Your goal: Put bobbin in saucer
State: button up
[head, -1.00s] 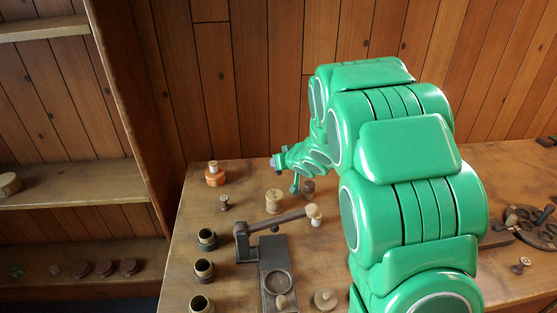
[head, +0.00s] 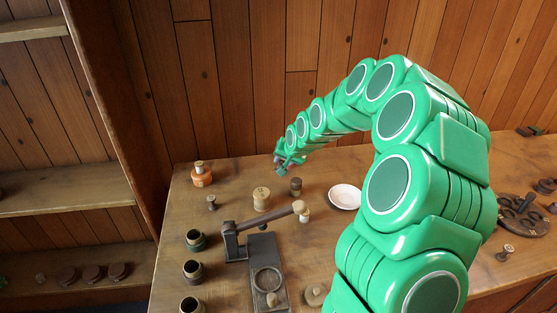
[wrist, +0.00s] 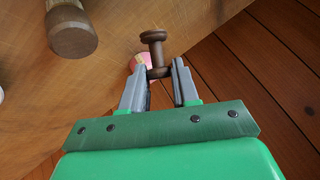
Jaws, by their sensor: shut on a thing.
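A dark brown bobbin (wrist: 154,48) with flared ends is between the fingertips of my gripper (wrist: 161,72) in the wrist view. My gripper is shut on its lower end. In the head view my gripper (head: 284,166) is above the far edge of the table, and the bobbin cannot be made out there. The white saucer (head: 345,196) lies on the table, nearer and to the right of my gripper.
A dark spool (head: 295,186), a pale spool (head: 261,198) and an orange jar (head: 202,176) stand on the table (head: 240,170). A metal lever press (head: 262,255) is nearer. Several dark pots line the left side. A dark round rack (head: 522,213) is far right.

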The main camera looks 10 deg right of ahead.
jog(key=d+m+g+y, duration=0.1)
jog(key=d, duration=0.1)
jog(key=d+f+m+g+y, duration=0.1)
jog(key=d, duration=0.2)
jog(key=d+f+y, duration=0.1)
jog(key=d, duration=0.1)
jog(key=shift+w+d+f+m+g, duration=0.1)
jog(key=shift+w+d+m+g, duration=0.15)
jog(key=shift+d+m+g, duration=0.15)
jog(key=s+d+r+g+y, duration=0.25)
jog(key=s+d, duration=0.25)
jog(key=d, duration=0.3)
jog(key=r+g+y, duration=0.1)
jog(key=r+y, duration=0.1)
send_over(352, 195)
jog(key=shift+f, duration=4.35)
jog(key=o, duration=1.1)
jog(key=shift+c, duration=0.2)
